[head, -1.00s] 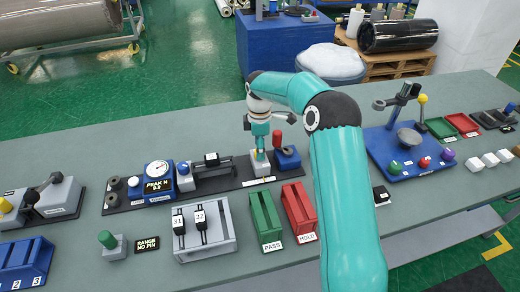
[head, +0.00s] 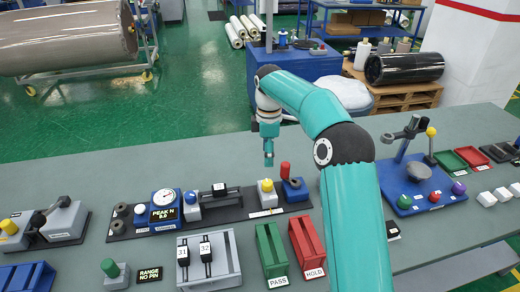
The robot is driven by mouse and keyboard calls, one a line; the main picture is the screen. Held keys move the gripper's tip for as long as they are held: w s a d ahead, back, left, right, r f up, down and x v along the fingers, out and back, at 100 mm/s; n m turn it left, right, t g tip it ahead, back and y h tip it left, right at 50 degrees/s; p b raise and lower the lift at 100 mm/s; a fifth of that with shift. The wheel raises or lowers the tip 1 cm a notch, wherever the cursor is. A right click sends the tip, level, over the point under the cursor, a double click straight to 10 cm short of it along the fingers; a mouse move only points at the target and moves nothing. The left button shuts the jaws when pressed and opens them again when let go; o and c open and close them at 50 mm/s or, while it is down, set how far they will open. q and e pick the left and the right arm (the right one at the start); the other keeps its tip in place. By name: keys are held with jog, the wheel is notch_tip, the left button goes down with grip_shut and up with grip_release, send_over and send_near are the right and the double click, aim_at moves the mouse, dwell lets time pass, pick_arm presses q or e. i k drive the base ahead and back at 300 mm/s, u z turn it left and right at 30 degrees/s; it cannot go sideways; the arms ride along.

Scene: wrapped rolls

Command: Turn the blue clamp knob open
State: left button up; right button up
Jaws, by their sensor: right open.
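A long dark fixture plate (head: 230,213) lies on the bench. My left gripper is out of view.
A gauge (head: 165,198) stands left on the plate. A green PASS bin (head: 271,252) and red HOLD bin (head: 307,248) lie in front. A blue stand (head: 423,195) with a post is at the right. The grey bench (head: 130,175) is clear behind the plate.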

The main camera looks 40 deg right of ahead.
aim_at(190, 197)
jog(key=k, duration=1)
